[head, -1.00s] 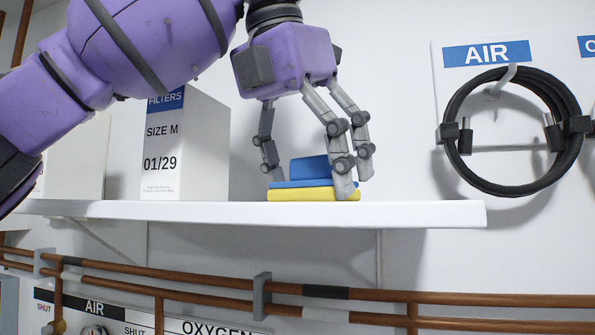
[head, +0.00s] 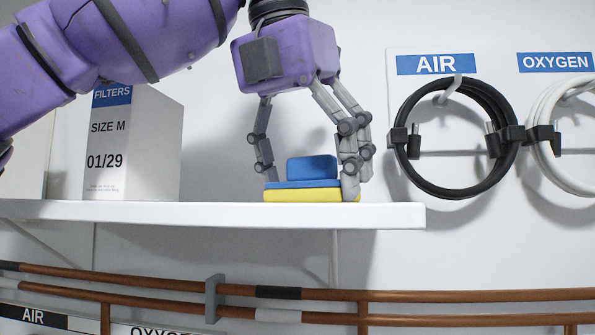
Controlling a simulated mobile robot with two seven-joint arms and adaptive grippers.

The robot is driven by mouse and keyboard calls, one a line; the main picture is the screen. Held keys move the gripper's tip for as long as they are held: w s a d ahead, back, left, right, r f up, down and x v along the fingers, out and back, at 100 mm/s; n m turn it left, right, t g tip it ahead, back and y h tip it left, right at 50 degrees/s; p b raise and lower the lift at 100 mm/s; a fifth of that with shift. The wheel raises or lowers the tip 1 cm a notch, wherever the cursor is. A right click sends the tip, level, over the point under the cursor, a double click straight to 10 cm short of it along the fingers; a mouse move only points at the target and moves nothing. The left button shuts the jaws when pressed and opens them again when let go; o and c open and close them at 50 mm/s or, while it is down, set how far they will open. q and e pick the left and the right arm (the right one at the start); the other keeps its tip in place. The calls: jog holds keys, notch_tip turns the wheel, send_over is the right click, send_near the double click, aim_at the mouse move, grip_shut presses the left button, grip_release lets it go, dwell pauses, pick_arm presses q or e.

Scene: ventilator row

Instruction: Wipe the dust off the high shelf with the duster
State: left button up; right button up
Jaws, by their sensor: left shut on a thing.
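The duster (head: 305,184) has a blue grip block on a blue plate with a yellow pad beneath. It lies flat on the white high shelf (head: 215,213), with the yellow pad at the shelf's top surface near the front edge. My left gripper (head: 311,172) points down over the duster and is shut on it, with fingers at both sides. The duster is a short way in from the shelf's right end. I cannot make out any dust on the shelf. My right gripper is not in view.
A filters box (head: 108,150) stands on the shelf to the left of the duster. A black air hose (head: 400,120) and a white oxygen hose (head: 545,110) hang on the wall at right. Copper pipes (head: 420,296) run below the shelf.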

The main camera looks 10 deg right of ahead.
pick_arm(q)
jog(key=shift+s+d+r, duration=0.1)
jog(key=shift+s+d, duration=0.2)
jog(key=shift+d, duration=0.7)
jog(key=shift+s+d+f, duration=0.1)
jog(key=shift+s+d, duration=0.2)
jog(key=shift+d, duration=0.7)
jog(key=shift+s+d+r, duration=0.1)
jog(key=shift+s+d, duration=0.2)
jog(key=shift+d, duration=0.7)
jog(key=shift+a+r, duration=0.1)
jog(key=shift+a, duration=0.1)
notch_tip(320, 180, up, 3)
jog(key=shift+d+r, duration=0.15)
notch_tip(320, 180, up, 2)
jog(key=shift+r, duration=0.3)
jog(key=shift+s, duration=0.1)
